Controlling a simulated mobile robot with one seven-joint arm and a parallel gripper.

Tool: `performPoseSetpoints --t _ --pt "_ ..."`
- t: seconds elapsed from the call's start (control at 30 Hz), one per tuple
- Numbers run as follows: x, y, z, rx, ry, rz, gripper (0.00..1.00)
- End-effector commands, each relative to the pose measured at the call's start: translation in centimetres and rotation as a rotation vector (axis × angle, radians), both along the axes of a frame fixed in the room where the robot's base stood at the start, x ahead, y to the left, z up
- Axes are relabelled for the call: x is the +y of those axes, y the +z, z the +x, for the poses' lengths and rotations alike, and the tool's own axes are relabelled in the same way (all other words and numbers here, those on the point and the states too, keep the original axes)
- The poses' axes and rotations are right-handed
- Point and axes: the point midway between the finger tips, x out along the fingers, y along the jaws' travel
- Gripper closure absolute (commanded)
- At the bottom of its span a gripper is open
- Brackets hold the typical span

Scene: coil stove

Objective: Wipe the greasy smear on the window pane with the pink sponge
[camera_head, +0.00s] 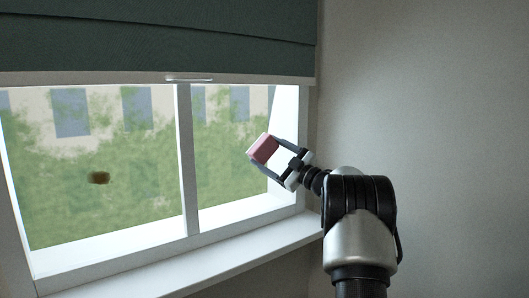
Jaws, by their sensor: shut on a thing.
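The greasy smear (98,178) is a small brown patch on the left window pane (140,205). The pink sponge (262,149) is held up in front of the right pane. My gripper (265,152) is shut on the sponge, with a finger on each side of it. The sponge is well to the right of the smear, across the white middle bar, and a little higher. I cannot tell how far the sponge is from the glass.
A white upright bar (186,160) divides the two panes. A dark green blind (150,40) covers the top of the window, with a pale handle (188,79) at its lower edge. A white sill (220,262) runs below. A bare grey wall (440,110) is at the right.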

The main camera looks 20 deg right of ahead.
Motion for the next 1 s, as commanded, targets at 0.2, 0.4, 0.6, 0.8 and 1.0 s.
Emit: performPoseSetpoints --t 0.2,0.4,0.6,0.8,1.0 --pt "-2.1 0.1 0.4 0.004 -0.005 0.001 0.44" --pt "-2.8 -0.1 0.5 0.003 -0.003 0.001 0.44" --pt "-2.5 -0.1 0.2 0.001 -0.001 0.0 0.44" --pt "-0.8 -0.3 0.0 0.0 0.0 0.001 0.44" --pt "0.8 -0.2 -0.2 0.001 0.001 0.0 0.44"
